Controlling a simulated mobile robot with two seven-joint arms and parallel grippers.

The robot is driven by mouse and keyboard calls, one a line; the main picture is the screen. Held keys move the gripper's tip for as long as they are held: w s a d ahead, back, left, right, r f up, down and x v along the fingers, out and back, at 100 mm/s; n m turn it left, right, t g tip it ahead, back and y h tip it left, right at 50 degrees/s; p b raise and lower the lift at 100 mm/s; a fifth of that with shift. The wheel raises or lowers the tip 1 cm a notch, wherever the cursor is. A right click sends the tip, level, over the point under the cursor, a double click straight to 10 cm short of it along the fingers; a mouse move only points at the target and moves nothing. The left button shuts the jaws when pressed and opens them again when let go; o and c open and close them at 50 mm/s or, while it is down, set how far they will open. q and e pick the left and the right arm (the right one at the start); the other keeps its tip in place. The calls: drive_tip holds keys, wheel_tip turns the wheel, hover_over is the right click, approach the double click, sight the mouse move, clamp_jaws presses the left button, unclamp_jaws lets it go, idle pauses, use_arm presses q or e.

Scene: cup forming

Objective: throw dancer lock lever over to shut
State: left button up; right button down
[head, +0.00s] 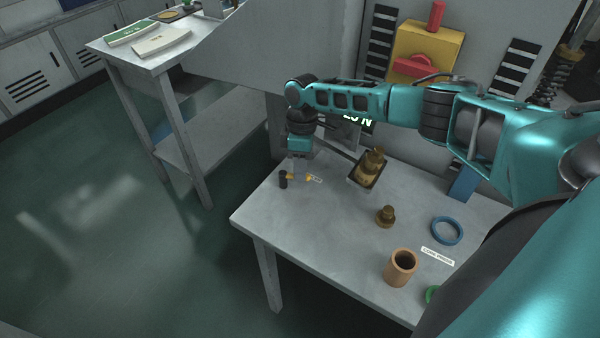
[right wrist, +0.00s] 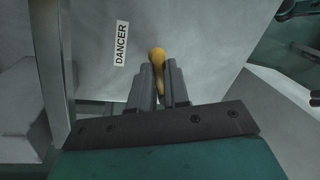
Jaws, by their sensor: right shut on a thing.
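The dancer lock lever shows as a yellow rounded handle (right wrist: 157,56) between my fingertips in the right wrist view, beside a white label reading DANCER (right wrist: 121,43) on a grey surface. In the head view, a small yellow piece (head: 309,178) shows by a label (head: 317,179) at the table's left corner. My right gripper (right wrist: 162,72) is shut on the yellow handle. In the head view my right gripper (head: 298,172) points down at that corner, its fingers small and partly hidden. The lever's pivot is hidden. My left gripper is not in view.
The grey table (head: 300,235) also carries a black cylinder (head: 283,180), brass stepped pieces (head: 385,215), an orange-brown cup (head: 400,267) and a blue ring (head: 447,230). A yellow box with a red handle (head: 412,68) is on the machine behind. The table's front left is clear.

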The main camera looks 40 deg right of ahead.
drive_tip(key=n, duration=0.1)
drive_tip(key=w+n+b, duration=0.1)
drive_tip(key=shift+d+f+n, duration=0.1)
drive_tip(key=shift+d+n, duration=0.15)
drive_tip(key=shift+n, duration=0.15)
drive_tip(key=n, duration=0.1)
drive_tip(key=w+n+b, duration=0.1)
drive_tip(key=n, duration=0.1)
drive_tip(key=n+h, duration=0.1)
drive_tip(key=shift+w+d+n+g+b, duration=0.1)
drive_tip(key=shift+w+n+g+b, duration=0.2)
drive_tip(key=shift+w, duration=0.05)
drive_tip(key=n, duration=0.1)
drive_tip(key=w+n, duration=0.1)
drive_tip(key=n, duration=0.1)
drive_tip(key=shift+w+h+b, duration=0.1)
drive_tip(key=shift+h+b, duration=0.25)
drive_tip(key=shift+h, duration=0.05)
drive_tip(key=shift+w+a+n, duration=0.25)
drive_tip(key=shift+w+n, duration=0.05)
drive_tip(key=shift+n, duration=0.9)
drive_tip(key=shift+w, duration=0.1)
drive_tip(key=c, duration=1.1)
unclamp_jaws()
